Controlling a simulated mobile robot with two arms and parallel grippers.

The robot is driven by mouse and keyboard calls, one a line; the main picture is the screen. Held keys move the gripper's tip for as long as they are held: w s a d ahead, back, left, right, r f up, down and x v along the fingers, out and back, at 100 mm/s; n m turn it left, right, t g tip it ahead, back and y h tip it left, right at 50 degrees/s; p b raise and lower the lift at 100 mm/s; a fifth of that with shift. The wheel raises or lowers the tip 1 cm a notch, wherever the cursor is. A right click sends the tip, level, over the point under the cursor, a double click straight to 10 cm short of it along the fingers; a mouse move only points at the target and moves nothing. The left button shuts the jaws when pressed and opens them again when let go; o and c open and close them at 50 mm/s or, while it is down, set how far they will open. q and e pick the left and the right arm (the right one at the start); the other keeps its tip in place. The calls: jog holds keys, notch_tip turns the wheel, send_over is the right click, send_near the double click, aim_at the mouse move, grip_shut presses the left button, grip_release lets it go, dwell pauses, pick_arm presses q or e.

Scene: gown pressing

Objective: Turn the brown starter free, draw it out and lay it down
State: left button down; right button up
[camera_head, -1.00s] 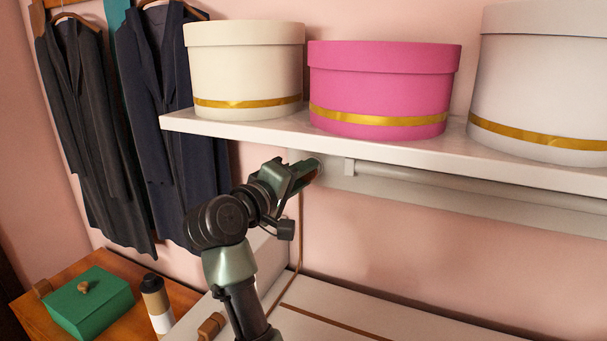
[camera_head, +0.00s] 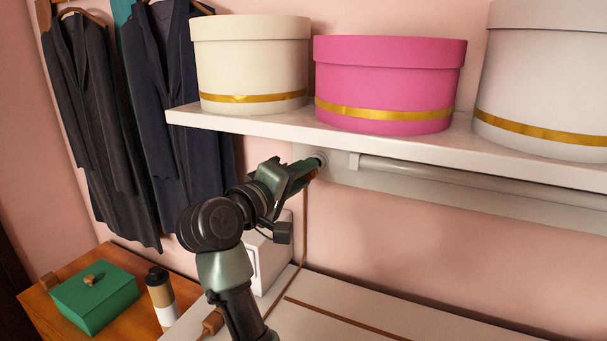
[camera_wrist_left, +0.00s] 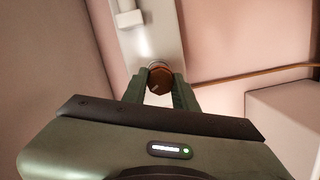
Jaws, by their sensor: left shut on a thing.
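The brown starter (camera_wrist_left: 160,79) sits between the fingertips of my left gripper (camera_wrist_left: 159,88) in the left wrist view, with its slotted round end facing the camera. My left gripper is shut on it. A silvery ring of the socket (camera_wrist_left: 157,65) shows just behind the starter, at the end of the pale lamp fitting (camera_wrist_left: 165,40). I cannot tell whether the starter is still seated or just clear of the socket. In the head view my left gripper (camera_head: 314,171) is just below and beside the pale round socket (camera_head: 319,157) under the shelf. My right gripper is out of view.
The white shelf (camera_head: 400,139) overhangs the gripper and carries cream (camera_head: 250,65), pink (camera_head: 385,85) and white (camera_head: 545,80) hat boxes. A lamp tube (camera_head: 450,176) runs beneath it.

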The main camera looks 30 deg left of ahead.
pick_arm(q)
jog(key=shift+s, duration=0.65)
dwell(0.4)
